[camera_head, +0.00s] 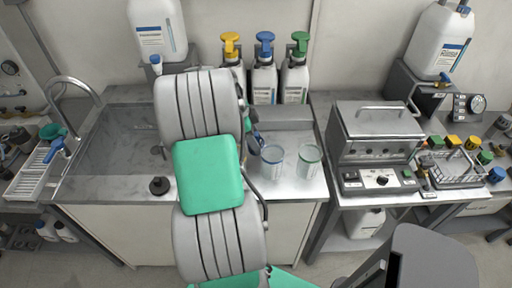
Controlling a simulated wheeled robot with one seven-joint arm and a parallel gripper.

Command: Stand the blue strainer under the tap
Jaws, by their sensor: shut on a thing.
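The blue strainer (271,162) is a clear cup with a blue rim, upright at the worktop right of the sink. My gripper (257,141) is mostly hidden behind my grey and green arm; its visible end is at the strainer's upper left rim, shut on it. Whether the strainer's base touches the worktop is not clear. The curved metal tap (76,82) rises at the back left corner of the sink (112,150), well left of the strainer. White canisters with small blue taps, one at the back left (157,28) and one at the right (438,40), stand raised on stands.
A similar green-rimmed cup (309,161) stands close right of the strainer. Pump bottles (264,84) line the back. A metal device (377,145) stands right, a white rack (38,170) left.

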